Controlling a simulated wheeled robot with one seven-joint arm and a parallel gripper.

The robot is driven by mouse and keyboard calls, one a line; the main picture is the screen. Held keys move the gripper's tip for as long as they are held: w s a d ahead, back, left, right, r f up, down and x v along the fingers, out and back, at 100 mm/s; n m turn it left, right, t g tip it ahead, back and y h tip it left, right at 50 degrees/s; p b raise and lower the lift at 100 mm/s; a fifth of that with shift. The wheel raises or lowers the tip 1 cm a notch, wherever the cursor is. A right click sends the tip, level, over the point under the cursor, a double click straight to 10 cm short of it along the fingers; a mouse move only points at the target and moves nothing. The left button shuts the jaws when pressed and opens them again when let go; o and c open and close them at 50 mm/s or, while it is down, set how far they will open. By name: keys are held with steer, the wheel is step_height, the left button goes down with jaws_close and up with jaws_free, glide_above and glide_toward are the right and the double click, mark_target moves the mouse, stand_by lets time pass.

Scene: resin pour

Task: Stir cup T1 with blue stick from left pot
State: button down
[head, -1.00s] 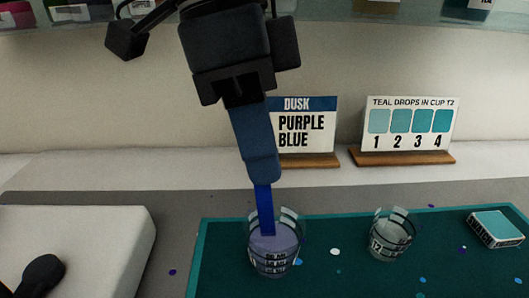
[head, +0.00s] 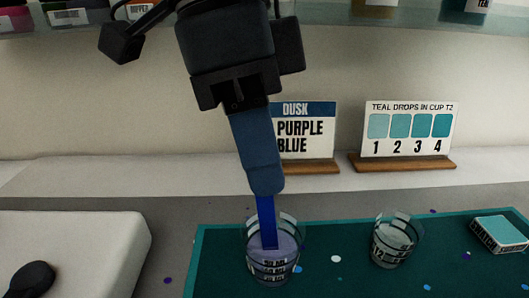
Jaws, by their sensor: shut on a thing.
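My gripper (head: 264,185) is shut on the blue stick (head: 267,222) and points down over the near cup. The stick's lower end is inside a clear cup (head: 272,268) holding a purple-blue liquid. The print on this cup is too small to read with certainty. A second clear cup (head: 394,243), marked T2, stands to its right with a pale content. The left pot is not seen.
Both cups stand on a teal mat (head: 335,285) with scattered coloured drops. A teal-topped box (head: 499,233) lies at the mat's right. Behind stand a "DUSK purple blue" card (head: 308,133) and a teal drops card (head: 410,130). A white block (head: 75,240) is at left; a shelf (head: 330,10) runs above.

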steer(key=shift+r, duration=0.1)
steer(key=d+p+v, duration=0.1)
steer(key=p+v, duration=0.4)
steer(key=v, duration=0.2)
stand_by(0.6)
steer(key=shift+a+r, duration=0.1)
steer(key=shift+a, duration=0.05)
